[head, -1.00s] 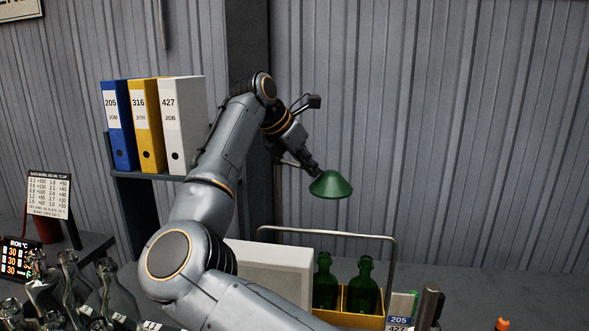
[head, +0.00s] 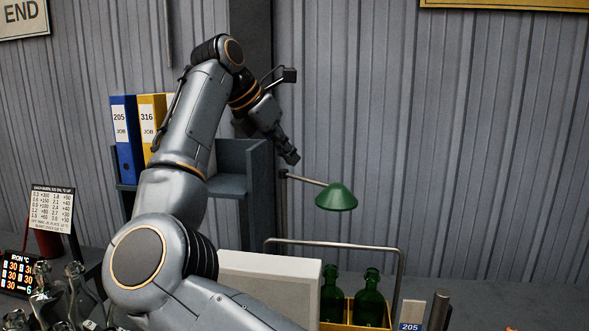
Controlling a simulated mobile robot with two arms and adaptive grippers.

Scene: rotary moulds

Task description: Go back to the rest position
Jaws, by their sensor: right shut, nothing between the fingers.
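My right arm rises from the bottom of the head view and bends over at the top. My right gripper (head: 289,157) hangs at its end, pointing down and to the right. It is shut and empty, in the air above and to the left of the green lamp shade (head: 336,197), apart from it. My left gripper does not show.
A shelf (head: 240,160) behind my arm holds a blue binder (head: 127,140) and a yellow binder (head: 151,125). Green bottles (head: 369,300) stand in a yellow crate beside a pale box (head: 270,285). Clear bottles (head: 78,295) and a temperature card (head: 52,208) are at left.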

